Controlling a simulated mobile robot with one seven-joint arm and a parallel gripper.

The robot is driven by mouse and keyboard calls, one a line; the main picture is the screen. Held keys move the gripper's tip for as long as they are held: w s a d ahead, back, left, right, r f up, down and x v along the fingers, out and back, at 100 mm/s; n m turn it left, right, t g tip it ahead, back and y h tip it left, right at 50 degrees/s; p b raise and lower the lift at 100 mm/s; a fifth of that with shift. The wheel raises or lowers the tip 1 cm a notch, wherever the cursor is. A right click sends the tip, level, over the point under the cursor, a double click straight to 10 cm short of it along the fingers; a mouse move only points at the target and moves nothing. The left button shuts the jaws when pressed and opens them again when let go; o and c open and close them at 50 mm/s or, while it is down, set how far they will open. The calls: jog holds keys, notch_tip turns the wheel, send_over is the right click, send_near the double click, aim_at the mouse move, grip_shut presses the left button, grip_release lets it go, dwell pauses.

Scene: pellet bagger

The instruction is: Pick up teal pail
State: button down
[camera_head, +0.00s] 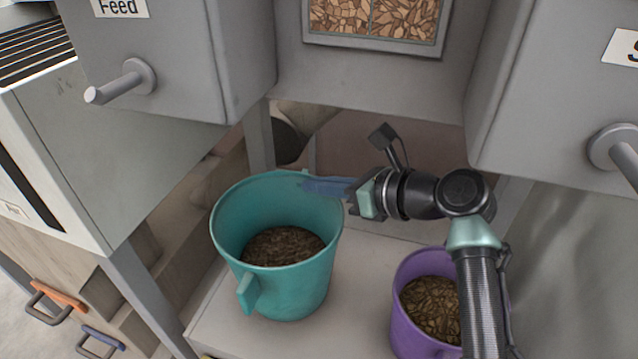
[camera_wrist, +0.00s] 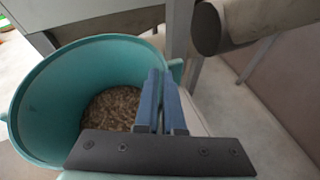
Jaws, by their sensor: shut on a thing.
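The teal pail (camera_head: 285,290) stands upright on the pale shelf, partly filled with brown pellets. It has a lug on its near side. My gripper (camera_head: 308,185) reaches in from the right, with its blue fingers at the pail's far right rim. In the wrist view the teal pail (camera_wrist: 40,95) fills the left side. There my gripper (camera_wrist: 160,85) has its fingers close together at the pail's right rim, shut on the pail. The exact contact between the fingertips is partly hidden.
A purple pail (camera_head: 405,325) with pellets stands to the right, partly behind my arm. The grey machine housing (camera_head: 375,85) hangs above, with handles (camera_head: 120,82) on its front. A grey post (camera_head: 145,295) stands left of the teal pail. Some pale shelf (camera_head: 355,270) is free between the pails.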

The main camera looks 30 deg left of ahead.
aim_at(265, 265)
jog(key=shift+r+p, duration=0.45)
jog(key=shift+r, duration=0.4)
jog(key=shift+s, duration=0.1)
jog(key=shift+s+d+p, duration=1.05)
jog(key=shift+s+p, duration=0.45)
jog(key=shift+s, duration=1.25)
jog(key=shift+s+d+p, duration=1.1)
jog(key=shift+s+p, duration=0.35)
jog(key=shift+s, duration=1.35)
jog(key=shift+s+d+p, duration=1.05)
jog(key=shift+s+p, duration=0.45)
jog(key=shift+s, duration=1.25)
